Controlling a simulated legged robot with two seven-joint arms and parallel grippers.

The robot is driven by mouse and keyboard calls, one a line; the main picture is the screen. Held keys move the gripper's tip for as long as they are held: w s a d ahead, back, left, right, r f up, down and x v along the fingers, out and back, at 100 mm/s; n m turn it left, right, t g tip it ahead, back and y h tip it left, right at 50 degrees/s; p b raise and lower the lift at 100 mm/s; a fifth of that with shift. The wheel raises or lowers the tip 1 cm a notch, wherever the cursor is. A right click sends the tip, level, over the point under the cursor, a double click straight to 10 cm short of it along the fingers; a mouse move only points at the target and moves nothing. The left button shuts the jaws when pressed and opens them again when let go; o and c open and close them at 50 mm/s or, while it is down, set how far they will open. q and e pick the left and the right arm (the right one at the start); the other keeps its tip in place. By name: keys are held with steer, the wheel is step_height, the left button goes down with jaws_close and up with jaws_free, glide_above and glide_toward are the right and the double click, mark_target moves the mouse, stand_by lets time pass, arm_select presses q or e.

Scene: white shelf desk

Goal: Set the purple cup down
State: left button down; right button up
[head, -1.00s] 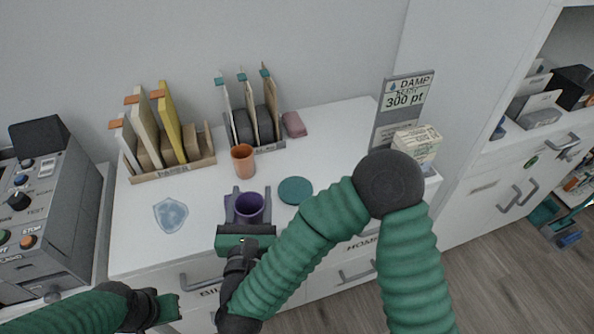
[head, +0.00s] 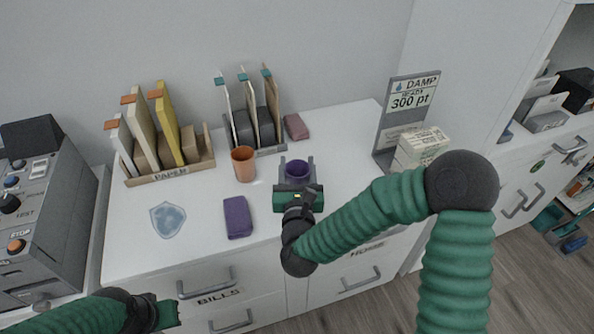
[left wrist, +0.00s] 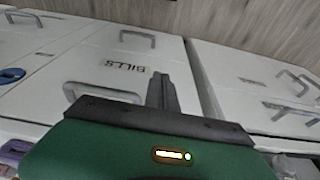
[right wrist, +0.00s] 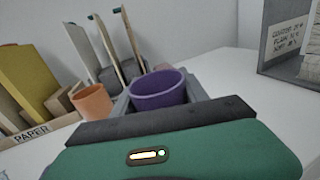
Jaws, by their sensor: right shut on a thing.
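The purple cup (head: 296,169) is upright between the grey fingers of my right gripper (head: 297,163), which is shut on it. In the right wrist view the purple cup (right wrist: 158,90) shows its open rim, with a finger on each side. Its base is hidden behind the gripper, so I cannot tell whether it touches the desk. The green disc is hidden behind the cup and gripper. My left gripper (head: 166,312) is low at the front left, off the desk. In the left wrist view its fingers (left wrist: 162,95) look closed together with nothing between them.
An orange cup (head: 243,164) stands left of the purple cup. A purple block (head: 237,217) lies near the white desk's (head: 200,255) front edge, beside a blue shield shape (head: 168,219). File racks stand behind. A grey sign stand (head: 400,125) with white boxes is to the right.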

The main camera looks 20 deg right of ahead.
steer(key=shift+f, duration=0.15)
steer(key=o, duration=1.5)
steer(key=shift+d+f, duration=0.1)
